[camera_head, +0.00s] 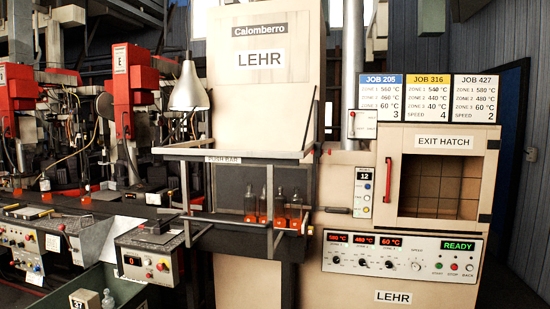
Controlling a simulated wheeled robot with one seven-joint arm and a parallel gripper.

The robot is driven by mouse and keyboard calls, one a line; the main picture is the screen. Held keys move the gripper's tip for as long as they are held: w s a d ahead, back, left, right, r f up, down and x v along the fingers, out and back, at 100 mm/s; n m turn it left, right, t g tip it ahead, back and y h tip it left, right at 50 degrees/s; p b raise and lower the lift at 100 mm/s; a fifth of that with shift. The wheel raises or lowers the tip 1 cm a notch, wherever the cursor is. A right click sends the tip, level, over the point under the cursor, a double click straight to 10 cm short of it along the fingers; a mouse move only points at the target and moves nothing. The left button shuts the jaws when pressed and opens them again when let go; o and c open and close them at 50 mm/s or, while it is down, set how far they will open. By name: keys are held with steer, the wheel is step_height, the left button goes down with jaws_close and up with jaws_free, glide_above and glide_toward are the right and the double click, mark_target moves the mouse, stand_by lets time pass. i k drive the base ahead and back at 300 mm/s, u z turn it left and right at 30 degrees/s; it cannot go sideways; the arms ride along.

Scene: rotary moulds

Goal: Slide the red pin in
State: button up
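No part that I can surely name as the red pin stands out. A red upright bar (388,180) is at the left edge of the exit hatch opening (437,188) on the beige lehr. A small white box (363,125) with a tiny red spot is fixed above and left of the hatch. A narrow panel marked 12 (364,191) with small buttons is below that box. A small dark lever (338,210) sticks out to the panel's left. My gripper is not in view.
The lehr's control panel (403,257) shows 580, 480, 60 and READY. Several dark bottles with glowing orange bases (279,213) stand on the ledge under the push bar (222,160). Red machines (133,85) and a control box (147,262) are at left.

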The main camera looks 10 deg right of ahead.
mark_target(329, 152)
steer(key=u, duration=0.2)
steer(key=k, duration=0.35)
steer(key=z, duration=1.05)
steer(key=i, duration=1.4)
steer(key=u, duration=0.3)
steer(key=i, duration=1.35)
steer(key=u, duration=0.45)
